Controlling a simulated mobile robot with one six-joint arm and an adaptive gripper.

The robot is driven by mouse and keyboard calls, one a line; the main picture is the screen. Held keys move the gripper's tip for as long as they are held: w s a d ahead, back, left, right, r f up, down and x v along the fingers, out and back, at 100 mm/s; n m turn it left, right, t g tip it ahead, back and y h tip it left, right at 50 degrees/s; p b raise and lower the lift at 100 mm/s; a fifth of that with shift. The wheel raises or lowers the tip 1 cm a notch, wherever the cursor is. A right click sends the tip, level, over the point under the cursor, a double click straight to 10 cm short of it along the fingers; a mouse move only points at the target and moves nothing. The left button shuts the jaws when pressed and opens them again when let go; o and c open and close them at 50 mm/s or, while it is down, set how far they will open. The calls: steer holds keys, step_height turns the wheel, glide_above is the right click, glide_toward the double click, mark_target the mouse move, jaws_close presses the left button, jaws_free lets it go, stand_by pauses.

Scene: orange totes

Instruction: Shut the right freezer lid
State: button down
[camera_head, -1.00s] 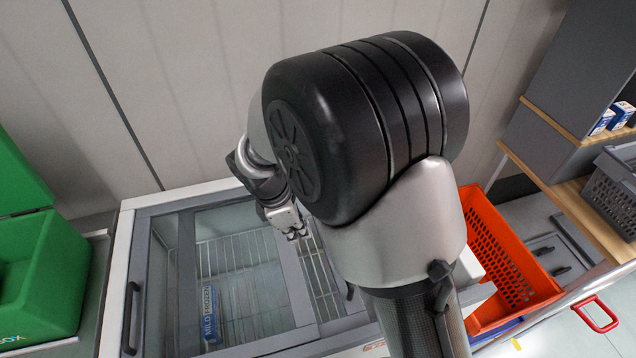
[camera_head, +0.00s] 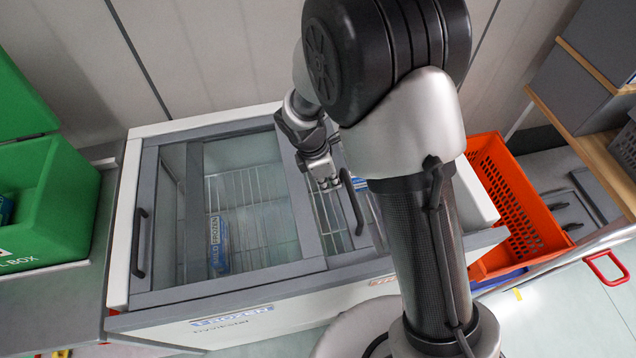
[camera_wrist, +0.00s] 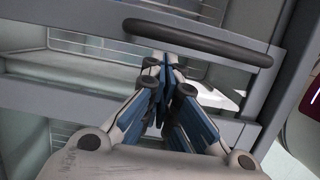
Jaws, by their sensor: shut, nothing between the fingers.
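The white chest freezer (camera_head: 117,285) has grey-framed sliding glass lids. The right lid's dark handle (camera_head: 352,203) stands near the middle of the freezer, not at its right end. The right lid's grey frame (camera_head: 305,215) lies over the left lid's area. The left lid's handle (camera_head: 139,243) is at the left end. My gripper (camera_head: 328,184) is shut and empty, just left of the right handle's far end. In the wrist view my fingertips (camera_wrist: 165,68) point at the dark handle bar (camera_wrist: 197,42), close to it; contact is unclear. My arm hides the freezer's right part.
A green box (camera_head: 45,215) stands left of the freezer. An orange basket (camera_head: 520,200) stands to its right, beside a wooden-edged shelf (camera_head: 590,125). A red handle (camera_head: 606,268) is at far right. A wall is behind. Packages (camera_head: 219,246) lie inside the freezer.

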steer(key=shift+w+d, duration=0.1)
steer(key=shift+d, duration=0.2)
steer(key=w+d+p, duration=0.4)
steer(key=d+p, duration=0.1)
steer(key=d, duration=0.9)
steer(key=w+d+p, duration=0.4)
steer(key=d+p, duration=0.1)
steer(key=d, duration=0.9)
steer(key=shift+d, duration=0.15)
steer(key=shift+w+r, duration=0.1)
